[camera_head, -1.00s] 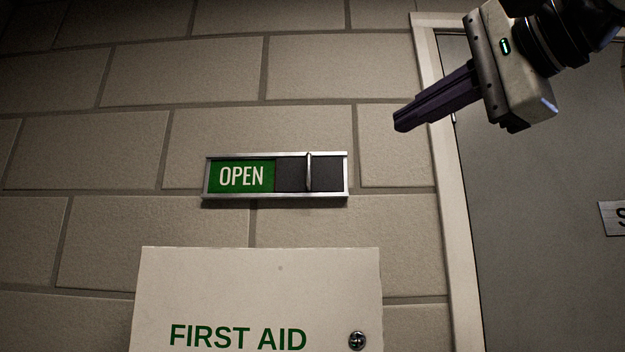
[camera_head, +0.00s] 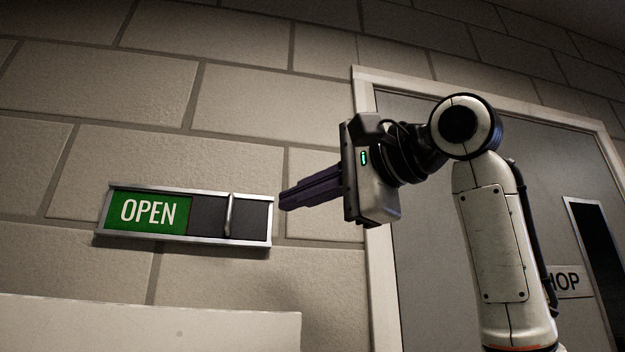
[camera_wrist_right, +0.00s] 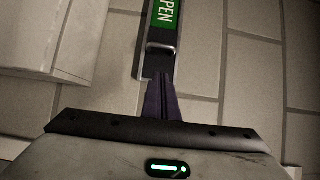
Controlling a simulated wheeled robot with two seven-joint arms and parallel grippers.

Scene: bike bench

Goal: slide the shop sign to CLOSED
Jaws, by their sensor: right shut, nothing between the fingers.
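The shop sign (camera_head: 186,216) is a metal-framed slider on the block wall in the head view. Its green panel reads OPEN at the left, and a dark panel with an upright metal handle (camera_head: 229,215) is at the right. My right gripper (camera_head: 283,199) is shut and empty, its purple fingers pointing left with the tips just right of the sign's right end. In the right wrist view the fingers (camera_wrist_right: 160,82) point at the sign's end, in line with its handle (camera_wrist_right: 160,48). Contact with the sign cannot be told. My left gripper is not in view.
The white cabinet (camera_head: 150,325) juts out below the sign. A grey door (camera_head: 410,130) with a pale frame stands to the right, behind my right arm, with a partly hidden plate reading HOP (camera_head: 566,282). The wall left of and above the sign is clear.

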